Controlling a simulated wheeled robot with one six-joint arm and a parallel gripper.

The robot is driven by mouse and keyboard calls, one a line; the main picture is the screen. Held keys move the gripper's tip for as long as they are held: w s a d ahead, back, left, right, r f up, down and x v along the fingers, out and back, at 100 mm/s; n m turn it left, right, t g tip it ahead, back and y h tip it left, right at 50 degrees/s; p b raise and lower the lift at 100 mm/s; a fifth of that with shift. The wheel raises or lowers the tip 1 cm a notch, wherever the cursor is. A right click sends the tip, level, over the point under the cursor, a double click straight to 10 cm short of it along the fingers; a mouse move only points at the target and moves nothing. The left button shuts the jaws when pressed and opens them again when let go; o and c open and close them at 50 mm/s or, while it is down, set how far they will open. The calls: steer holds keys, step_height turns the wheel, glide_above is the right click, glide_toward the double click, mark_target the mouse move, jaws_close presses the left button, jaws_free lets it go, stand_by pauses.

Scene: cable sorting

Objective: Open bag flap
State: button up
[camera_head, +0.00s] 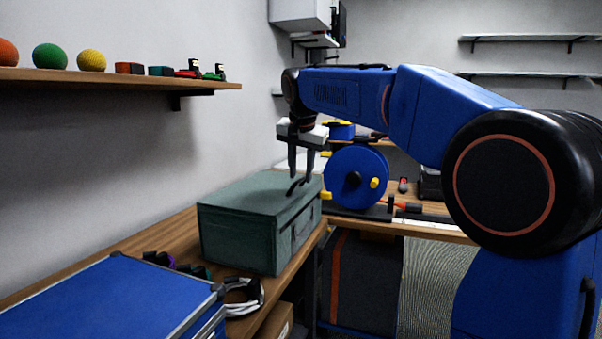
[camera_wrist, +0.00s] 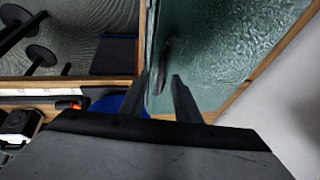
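The dark green fabric bag (camera_head: 240,233) is box-shaped and stands on the wooden bench at centre left. Its top flap (camera_head: 250,192) lies flat and closed; the flap's green surface fills the upper right of the wrist view (camera_wrist: 225,50). A dark curved strap (camera_wrist: 167,62) shows near the flap's edge, just beyond my fingertips. My gripper (camera_head: 298,182) points down over the right end of the bag. In the wrist view its two fingers (camera_wrist: 160,76) are apart with nothing clearly between them. I cannot tell whether the fingertips touch the strap.
A blue cable reel (camera_head: 355,176) stands behind the bag to the right. A blue case (camera_head: 105,300) is at front left, with coiled cables (camera_head: 243,296) beside it. A wall shelf (camera_head: 110,77) with balls and toys hangs at upper left. The wall runs close behind the bag.

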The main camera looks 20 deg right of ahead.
steer(key=shift+w+f, duration=0.1)
steer(key=shift+f, duration=0.1)
jaws_close()
